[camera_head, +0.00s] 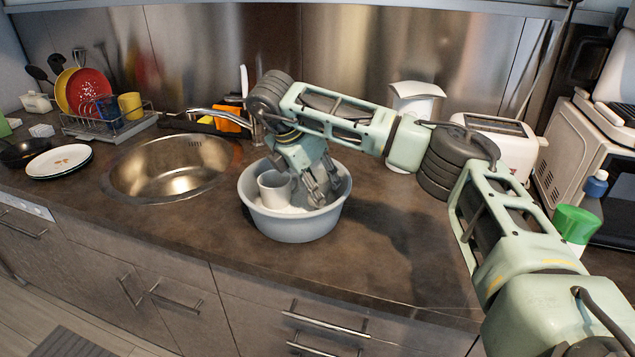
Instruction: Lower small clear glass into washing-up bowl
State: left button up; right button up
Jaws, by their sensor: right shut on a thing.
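The washing-up bowl (293,226) is a light grey round tub on the dark worktop, right of the sink. A pale mug (274,189) stands inside it at the left. My right gripper (322,198) reaches down into the bowl from above, right of the mug, with its fingers below the rim. It is shut on the small clear glass, which hardly shows between and behind the fingers. Whether the glass touches the bowl's floor cannot be told. My left gripper is out of view.
The round metal sink (170,168) and its tap (215,113) are left of the bowl. A dish rack (105,125) and stacked plates (58,161) stand farther left. A white toaster (495,140) stands behind my right arm. The worktop before the bowl is clear.

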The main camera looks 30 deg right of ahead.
jog(key=shift+f+b, duration=0.85)
jog(key=shift+f, duration=0.45)
dwell(0.4)
jog(key=o, duration=1.3)
